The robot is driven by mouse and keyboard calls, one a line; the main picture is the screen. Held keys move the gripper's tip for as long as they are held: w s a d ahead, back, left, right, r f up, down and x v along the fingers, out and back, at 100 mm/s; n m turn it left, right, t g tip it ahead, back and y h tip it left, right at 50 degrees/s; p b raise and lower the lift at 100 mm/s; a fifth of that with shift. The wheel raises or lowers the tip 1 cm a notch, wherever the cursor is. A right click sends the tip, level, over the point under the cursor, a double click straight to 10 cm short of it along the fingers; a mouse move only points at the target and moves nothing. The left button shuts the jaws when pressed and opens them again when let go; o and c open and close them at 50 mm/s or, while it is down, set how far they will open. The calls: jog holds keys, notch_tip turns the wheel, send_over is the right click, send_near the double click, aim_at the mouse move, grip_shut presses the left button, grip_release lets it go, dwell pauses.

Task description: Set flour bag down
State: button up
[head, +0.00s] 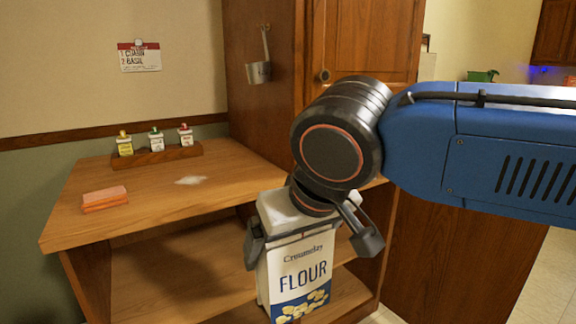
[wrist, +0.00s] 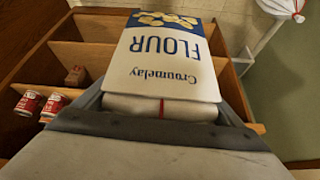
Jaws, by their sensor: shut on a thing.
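The flour bag (head: 297,275) is a white packet with blue FLOUR lettering and a picture of yellowish pieces near its bottom. My gripper (head: 312,244) is shut on its upper part, one finger on each side. The bag hangs roughly upright in front of the wooden shelf unit, below the counter top's level. In the wrist view the flour bag (wrist: 165,60) appears upside down, between the fingers. Its lowest part is cut off in the head view, and I cannot tell whether it touches anything.
The wooden counter (head: 150,212) holds an orange block (head: 104,199), a white powdery patch (head: 191,180) and a rack (head: 157,157) with several small spice containers. Red cans (wrist: 30,102) stand on a shelf in the wrist view. A white bag (wrist: 283,8) shows at upper right. The counter's front is clear.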

jog(key=w+d+f+m+h, duration=0.1)
jog(key=w+d+f, duration=0.8)
jog(key=w+f, duration=0.5)
jog(key=w+d+f+m+h, duration=0.1)
jog(key=w+d+f+m, duration=0.1)
jog(key=w+d+f, duration=0.8)
jog(key=w+d+f+m, duration=0.2)
jog(key=w+d+f, duration=0.8)
jog(key=w+f, duration=1)
notch_tip(320, 180, down, 11)
jog(key=shift+r+t+h, duration=0.2)
jog(key=shift+t+h, duration=0.1)
jog(key=shift+h, duration=0.1)
jog(key=shift+s, duration=0.15)
